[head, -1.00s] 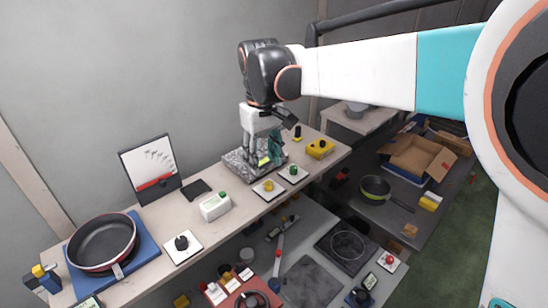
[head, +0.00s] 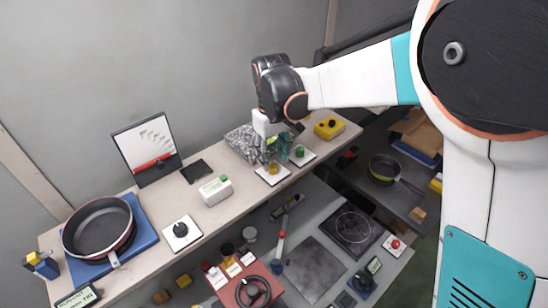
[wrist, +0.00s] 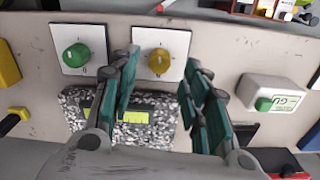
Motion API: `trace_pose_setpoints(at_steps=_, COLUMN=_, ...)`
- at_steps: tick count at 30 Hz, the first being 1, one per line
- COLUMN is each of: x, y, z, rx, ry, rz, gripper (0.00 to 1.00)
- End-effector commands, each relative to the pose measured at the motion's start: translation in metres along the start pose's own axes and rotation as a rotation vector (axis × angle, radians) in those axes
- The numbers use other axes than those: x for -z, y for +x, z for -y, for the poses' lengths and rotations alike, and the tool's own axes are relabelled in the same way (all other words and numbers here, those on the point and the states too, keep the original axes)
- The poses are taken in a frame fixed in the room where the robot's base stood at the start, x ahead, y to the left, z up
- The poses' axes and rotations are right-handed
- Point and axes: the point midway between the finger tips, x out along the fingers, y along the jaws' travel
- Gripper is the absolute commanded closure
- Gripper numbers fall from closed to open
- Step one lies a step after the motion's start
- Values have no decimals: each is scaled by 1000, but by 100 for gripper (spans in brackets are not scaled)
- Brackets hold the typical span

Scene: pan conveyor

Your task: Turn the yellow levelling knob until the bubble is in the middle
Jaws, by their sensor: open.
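The yellow knob (wrist: 159,60) sits on a white square plate (wrist: 178,41) in the wrist view; it also shows in the head view (head: 272,168). My gripper (wrist: 163,64) is open, with its teal fingers spread to either side of the knob in the wrist view. In the head view my gripper (head: 275,153) is low over the knob's plate; I cannot tell whether the fingers reach around the knob or stay above it. A speckled stone slab (wrist: 160,125) carries a yellow-green level vial (wrist: 137,117), partly behind a finger. The bubble cannot be made out.
A green knob (wrist: 76,55) on its own plate is close beside the yellow one. A white box with a green button (head: 215,190), a black knob (head: 180,230), a pan (head: 98,228) and a dial board (head: 147,150) stand along the bench. A yellow box (head: 328,128) is at the far end.

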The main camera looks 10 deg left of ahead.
Motion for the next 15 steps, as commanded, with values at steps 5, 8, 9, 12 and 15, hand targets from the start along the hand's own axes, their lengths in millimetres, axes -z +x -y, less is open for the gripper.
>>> trace_pose_setpoints(at_steps=5, x=0, y=22, z=0, rx=0, ry=0, rz=0, gripper=57)
trace_pose_setpoints(at_steps=8, x=0, y=29, z=0, rx=0, ry=0, rz=0, gripper=57)
trace_pose_setpoints(at_steps=9, x=0, y=30, z=0, rx=0, ry=0, rz=0, gripper=57)
trace_pose_setpoints(at_steps=12, x=0, y=32, z=0, rx=0, ry=0, rz=0, gripper=57)
trace_pose_setpoints(at_steps=15, x=0, y=32, z=0, rx=0, ry=0, rz=0, gripper=57)
